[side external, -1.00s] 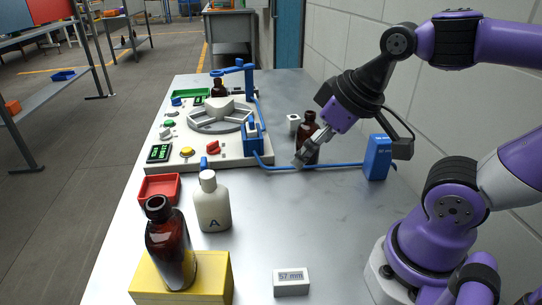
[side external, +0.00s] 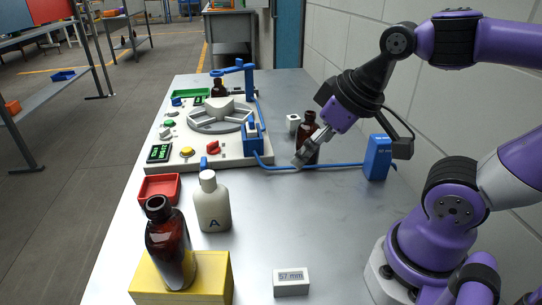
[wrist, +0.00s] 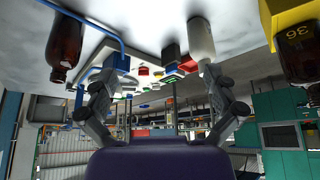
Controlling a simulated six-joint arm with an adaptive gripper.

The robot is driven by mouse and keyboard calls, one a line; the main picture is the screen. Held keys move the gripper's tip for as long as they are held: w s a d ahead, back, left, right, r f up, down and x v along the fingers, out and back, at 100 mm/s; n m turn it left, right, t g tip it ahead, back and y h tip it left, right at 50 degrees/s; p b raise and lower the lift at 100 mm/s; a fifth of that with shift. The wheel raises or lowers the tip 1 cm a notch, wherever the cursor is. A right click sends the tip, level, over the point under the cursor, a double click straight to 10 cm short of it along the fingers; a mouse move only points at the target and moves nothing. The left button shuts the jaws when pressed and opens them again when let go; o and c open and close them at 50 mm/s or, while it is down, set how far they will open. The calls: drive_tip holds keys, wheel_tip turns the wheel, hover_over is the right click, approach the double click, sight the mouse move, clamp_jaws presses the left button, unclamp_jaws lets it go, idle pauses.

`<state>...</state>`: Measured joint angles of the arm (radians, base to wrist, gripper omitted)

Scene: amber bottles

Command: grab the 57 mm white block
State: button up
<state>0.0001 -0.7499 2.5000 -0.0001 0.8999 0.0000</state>
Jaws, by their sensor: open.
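The white block labelled "57 mm" (side external: 291,288) lies on the near part of the grey table in the side view, with nothing touching it. I do not see it in the wrist view. My gripper (side external: 303,158) is over the far right part of the table, well beyond the block and close to an amber bottle (side external: 309,128). Whether it touches that bottle is unclear from the side view. In the wrist view my gripper (wrist: 157,78) has its fingers wide apart with nothing held between them.
A smaller white block (side external: 293,121) stands behind the amber bottle. A blue box (side external: 377,158) with a blue tube stands right. White bottle A (side external: 212,205), a red tray (side external: 146,194) and an amber bottle (side external: 170,250) on a yellow block (side external: 214,284) stand left. The table's middle is clear.

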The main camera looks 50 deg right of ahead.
drive_tip(key=a+f+n+g+y, duration=0.2)
drive_tip(key=a+f+n+g, duration=0.15)
drive_tip(key=n, duration=0.65)
drive_tip(key=n+g+y, duration=0.1)
drive_tip(key=n+g, duration=0.4)
drive_tip(key=n, duration=1)
approach(291, 276)
drive_tip(key=shift+n+y, duration=0.3)
drive_tip(key=shift+n, duration=0.1)
drive_tip(key=x, duration=0.2)
drive_tip(key=s+x, duration=0.1)
drive_tip(key=x, duration=0.1)
drive_tip(key=shift+s+f, duration=0.1)
drive_tip(key=shift+f, duration=0.05)
drive_tip(key=x, duration=0.3)
drive_tip(key=w+x, duration=0.1)
drive_tip(key=x, duration=0.1)
drive_tip(key=shift+s+d+f, duration=0.1)
drive_tip(key=shift+f, duration=0.45)
drive_tip(key=c, duration=1.2)
